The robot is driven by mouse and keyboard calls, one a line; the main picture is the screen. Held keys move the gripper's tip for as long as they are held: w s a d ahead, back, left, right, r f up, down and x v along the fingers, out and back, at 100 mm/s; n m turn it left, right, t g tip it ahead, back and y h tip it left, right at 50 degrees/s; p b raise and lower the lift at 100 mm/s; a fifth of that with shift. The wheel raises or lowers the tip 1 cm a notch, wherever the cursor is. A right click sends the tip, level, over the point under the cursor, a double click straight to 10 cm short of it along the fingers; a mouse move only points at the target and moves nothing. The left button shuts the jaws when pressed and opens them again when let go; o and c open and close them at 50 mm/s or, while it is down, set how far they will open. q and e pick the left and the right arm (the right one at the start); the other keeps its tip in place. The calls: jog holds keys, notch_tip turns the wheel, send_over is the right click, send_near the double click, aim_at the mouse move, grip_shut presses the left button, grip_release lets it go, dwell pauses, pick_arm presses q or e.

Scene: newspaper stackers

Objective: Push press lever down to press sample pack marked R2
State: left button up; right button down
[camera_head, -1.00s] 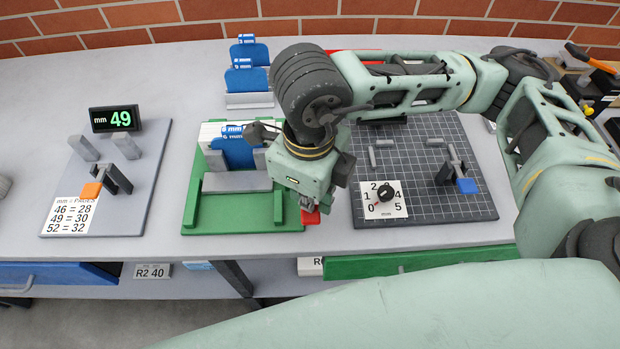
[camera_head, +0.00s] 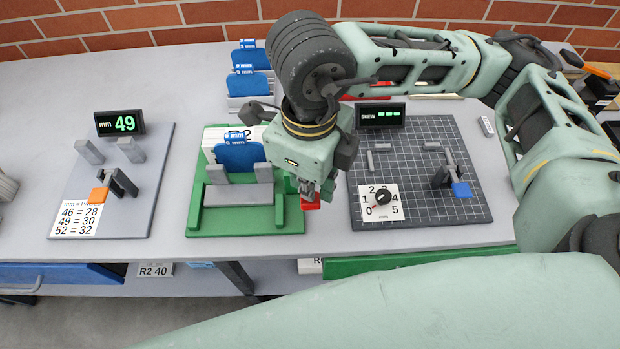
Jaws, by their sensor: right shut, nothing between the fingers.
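The green press (camera_head: 247,221) stands in the middle of the table. A white sample pack marked R2 (camera_head: 222,134) stands in it, partly hidden behind blue mm plates (camera_head: 240,154) and grey blocks. The red lever end (camera_head: 311,203) shows at the press's right side; the rest of the lever is hidden by my gripper. My right gripper (camera_head: 318,190) is shut with nothing held, its fingers pointing down right at the red end. I cannot tell whether they touch it. My left gripper is not in view.
A grey gauge board with a 49 mm display (camera_head: 120,123) lies to the left. A gridded board (camera_head: 420,200) with a dial (camera_head: 383,197) and a SKEW display (camera_head: 381,115) lies to the right. More blue plates (camera_head: 249,82) stand behind the press.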

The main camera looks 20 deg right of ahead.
jog(key=shift+r+p, duration=0.85)
jog(key=shift+r, duration=1.3)
